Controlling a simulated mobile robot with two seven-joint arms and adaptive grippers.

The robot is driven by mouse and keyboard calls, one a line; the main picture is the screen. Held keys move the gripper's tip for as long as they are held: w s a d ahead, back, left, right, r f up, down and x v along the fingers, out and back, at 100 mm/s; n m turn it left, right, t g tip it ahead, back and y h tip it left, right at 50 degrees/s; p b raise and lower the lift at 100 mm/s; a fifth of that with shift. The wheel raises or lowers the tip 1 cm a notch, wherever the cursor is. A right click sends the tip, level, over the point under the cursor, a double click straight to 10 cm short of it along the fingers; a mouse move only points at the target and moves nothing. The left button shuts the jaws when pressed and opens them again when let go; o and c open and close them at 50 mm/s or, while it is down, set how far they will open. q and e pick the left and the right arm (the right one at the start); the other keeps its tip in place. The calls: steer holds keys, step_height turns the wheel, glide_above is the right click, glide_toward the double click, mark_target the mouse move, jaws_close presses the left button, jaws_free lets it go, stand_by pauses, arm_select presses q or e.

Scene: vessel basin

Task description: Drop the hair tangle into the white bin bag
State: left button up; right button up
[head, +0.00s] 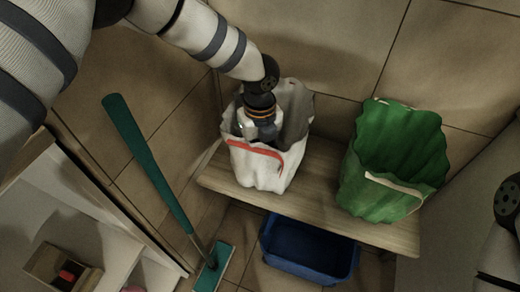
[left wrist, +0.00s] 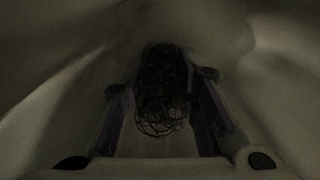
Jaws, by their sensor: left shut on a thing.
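The white bin bag (head: 262,169) stands open on a wooden shelf, with a red band near its rim. My left gripper (head: 266,134) reaches down into the bag's mouth from above; its fingertips are hidden in the head view. In the left wrist view, my left gripper (left wrist: 163,112) is shut on the hair tangle (left wrist: 160,92), a dark wiry clump between the two fingers. Pale bag walls (left wrist: 60,75) surround them on the sides. My right gripper is not in view; only part of my right arm shows at the right edge.
A green bin bag (head: 385,190) stands open to the right on the same wooden shelf (head: 320,195). A blue basin (head: 308,262) sits below on the floor. A green-handled mop (head: 150,165) leans at the left, near a pale cabinet (head: 75,215).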

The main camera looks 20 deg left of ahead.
arm_select(q)
steer(key=o, duration=0.8)
steer(key=shift+f, duration=0.1)
steer(key=shift+c, duration=0.2)
step_height(320, 180, up, 9)
steer(key=shift+f+p, duration=0.15)
steer(key=shift+p, duration=0.3)
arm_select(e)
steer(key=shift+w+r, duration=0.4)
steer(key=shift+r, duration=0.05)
